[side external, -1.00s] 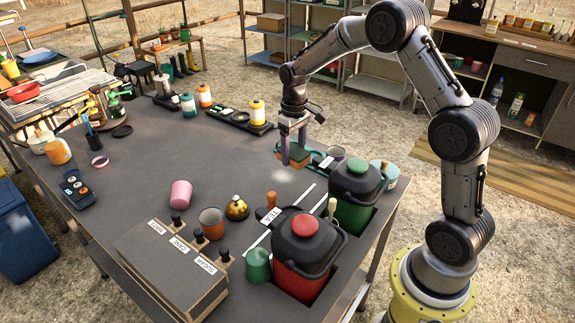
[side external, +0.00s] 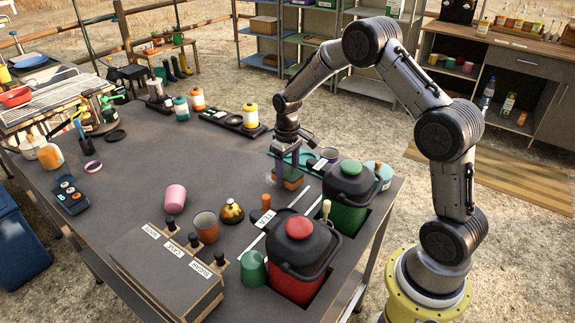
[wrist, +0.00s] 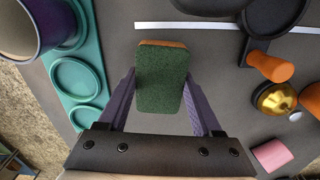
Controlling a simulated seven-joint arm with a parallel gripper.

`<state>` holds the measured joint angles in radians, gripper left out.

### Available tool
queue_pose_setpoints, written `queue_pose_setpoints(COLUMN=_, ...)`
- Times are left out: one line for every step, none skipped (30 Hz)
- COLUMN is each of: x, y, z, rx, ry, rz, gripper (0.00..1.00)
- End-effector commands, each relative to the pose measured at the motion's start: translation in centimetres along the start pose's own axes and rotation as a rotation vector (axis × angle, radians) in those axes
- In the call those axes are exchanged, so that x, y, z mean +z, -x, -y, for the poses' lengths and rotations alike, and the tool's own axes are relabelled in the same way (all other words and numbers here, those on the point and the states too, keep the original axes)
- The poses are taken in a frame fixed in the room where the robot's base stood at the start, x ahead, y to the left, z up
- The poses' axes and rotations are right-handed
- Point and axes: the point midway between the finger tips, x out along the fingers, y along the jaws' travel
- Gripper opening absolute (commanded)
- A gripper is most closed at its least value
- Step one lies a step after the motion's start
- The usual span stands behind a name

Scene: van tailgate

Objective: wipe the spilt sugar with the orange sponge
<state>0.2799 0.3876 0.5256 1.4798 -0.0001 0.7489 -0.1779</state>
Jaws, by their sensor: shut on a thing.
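The orange sponge has a dark green top layer; it shows in the side external view (side external: 290,182) and, green face up, in the wrist view (wrist: 162,80). My gripper (side external: 288,168) is shut on it, with one purple finger on each side in the wrist view (wrist: 160,88). The sponge is low, at or just above the grey table; I cannot tell for certain that it touches. The white spilt sugar is not clearly visible now; the sponge and fingers cover the area where it showed.
A teal tray (wrist: 77,77) lies close on one side. Green-bodied (side external: 350,195) and red-bodied (side external: 297,255) containers with black lids stand nearby. A pink cup (side external: 175,200), brown cup (side external: 206,226) and gold-coloured object (side external: 231,212) are toward the front left. The table's middle is clear.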

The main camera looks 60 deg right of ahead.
Motion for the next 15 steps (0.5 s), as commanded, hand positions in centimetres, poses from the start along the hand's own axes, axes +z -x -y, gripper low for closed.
queue_pose_setpoints(x=0.0, y=-0.5, z=0.0, rx=0.000, ry=0.000, rz=0.002, gripper=0.22)
queue_pose_setpoints(x=0.1, y=-1.1, z=0.0, rx=-0.001, ry=0.000, rz=0.004, gripper=0.22)
queue_pose_setpoints(x=0.0, y=-1.7, z=0.0, rx=-0.001, ry=0.000, rz=0.003, gripper=0.22)
queue_pose_setpoints(x=-0.6, y=-1.3, z=0.0, rx=0.001, ry=0.001, rz=-0.003, gripper=0.22)
queue_pose_setpoints(x=-0.8, y=-1.2, z=0.1, rx=0.000, ry=0.001, rz=-0.002, gripper=0.22)
queue_pose_setpoints(x=-1.2, y=-1.3, z=0.1, rx=0.000, ry=0.001, rz=-0.001, gripper=0.22)
queue_pose_setpoints(x=-1.4, y=-1.4, z=0.2, rx=0.000, ry=0.002, rz=0.000, gripper=0.22)
queue_pose_setpoints(x=-1.7, y=-1.6, z=0.2, rx=0.000, ry=0.002, rz=0.000, gripper=0.22)
queue_pose_setpoints(x=-2.1, y=-1.4, z=0.2, rx=0.000, ry=0.002, rz=-0.003, gripper=0.22)
queue_pose_setpoints(x=-2.4, y=-1.3, z=0.2, rx=0.000, ry=0.001, rz=-0.002, gripper=0.22)
queue_pose_setpoints(x=-2.6, y=-1.4, z=0.3, rx=0.000, ry=0.001, rz=0.000, gripper=0.22)
queue_pose_setpoints(x=-3.0, y=-1.5, z=0.3, rx=0.000, ry=0.001, rz=0.000, gripper=0.22)
queue_pose_setpoints(x=-3.2, y=-1.7, z=0.3, rx=0.000, ry=0.001, rz=0.000, gripper=0.22)
queue_pose_setpoints(x=-3.6, y=-1.4, z=0.3, rx=0.000, ry=0.000, rz=-0.002, gripper=0.22)
queue_pose_setpoints(x=-3.9, y=-1.3, z=0.4, rx=0.000, ry=0.000, rz=-0.002, gripper=0.22)
